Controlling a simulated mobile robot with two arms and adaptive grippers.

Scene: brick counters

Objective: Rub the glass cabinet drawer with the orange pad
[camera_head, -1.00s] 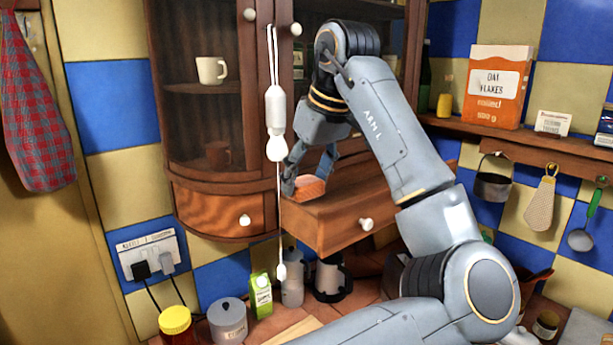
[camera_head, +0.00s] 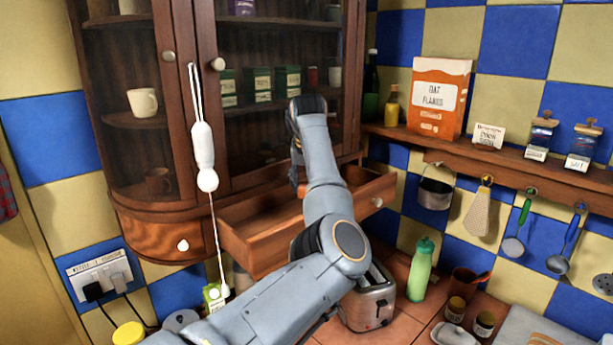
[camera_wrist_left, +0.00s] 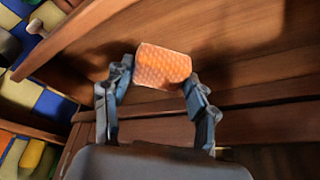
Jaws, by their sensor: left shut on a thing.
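The glass cabinet drawer (camera_head: 262,243) is pulled out under the glass cabinet (camera_head: 270,130), with a white knob (camera_head: 375,203) on its front. In the wrist view, my left gripper (camera_wrist_left: 157,75) is shut on the orange pad (camera_wrist_left: 163,61). The pad is over the brown wood of the drawer (camera_wrist_left: 95,35); I cannot tell if it touches. My right gripper is not in view.
A white pull cord (camera_head: 206,180) hangs before the cabinet's left part. Below the drawer are a toaster (camera_head: 368,302) and a green bottle (camera_head: 420,268). An oat flakes box (camera_head: 437,97) stands on the right shelf, with utensils hanging beneath.

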